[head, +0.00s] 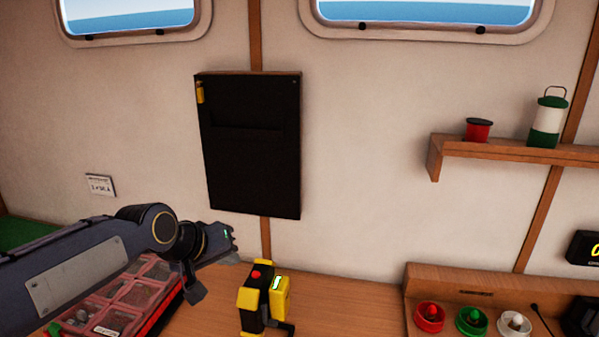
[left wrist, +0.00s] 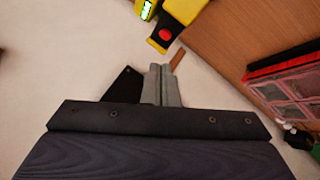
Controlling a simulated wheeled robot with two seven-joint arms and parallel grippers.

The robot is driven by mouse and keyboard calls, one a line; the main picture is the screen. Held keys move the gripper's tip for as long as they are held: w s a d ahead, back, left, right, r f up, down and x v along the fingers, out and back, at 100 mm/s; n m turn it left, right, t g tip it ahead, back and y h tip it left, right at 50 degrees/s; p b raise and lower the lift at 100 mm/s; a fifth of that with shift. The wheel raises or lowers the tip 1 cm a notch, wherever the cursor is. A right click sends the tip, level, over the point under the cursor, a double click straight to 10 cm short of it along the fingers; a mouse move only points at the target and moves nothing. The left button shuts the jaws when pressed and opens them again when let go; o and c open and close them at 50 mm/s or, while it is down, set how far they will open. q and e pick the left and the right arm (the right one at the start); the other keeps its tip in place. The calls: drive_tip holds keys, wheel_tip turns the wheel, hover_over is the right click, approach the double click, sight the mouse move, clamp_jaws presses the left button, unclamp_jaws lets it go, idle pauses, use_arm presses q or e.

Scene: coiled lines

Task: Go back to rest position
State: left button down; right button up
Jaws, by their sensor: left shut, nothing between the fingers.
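My left gripper (head: 222,246) reaches in from the left in the head view, above the wooden desk. In the left wrist view its two fingers (left wrist: 161,85) lie together with nothing between them. It is to the left of and above a yellow and black device (head: 264,300) with a red button and a lit green display, apart from it. That device also shows at the top of the left wrist view (left wrist: 175,20). My right gripper is in neither view.
A red case with clear-lidded compartments (head: 125,297) lies under my left arm. A black panel (head: 252,150) hangs on the wall. At right are a shelf (head: 520,151) with a red cup (head: 479,131) and a lantern (head: 548,118), and a console (head: 480,281) with several coloured knobs.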

use_arm(q)
drive_tip(key=s+a+f, duration=0.1)
drive_tip(key=s+f, duration=0.2)
drive_tip(key=s, duration=0.6)
drive_tip(key=s+a+f+m+g, duration=0.1)
drive_tip(key=s+f, duration=0.3)
drive_tip(key=s, duration=0.5)
drive_tip(key=s+a+f+g, duration=0.1)
drive_tip(key=s+a+f, duration=0.2)
drive_tip(key=s, duration=0.6)
drive_tip(key=shift+s+f, duration=0.2)
drive_tip(key=shift+f, duration=0.35)
drive_tip(key=shift+a, duration=0.1)
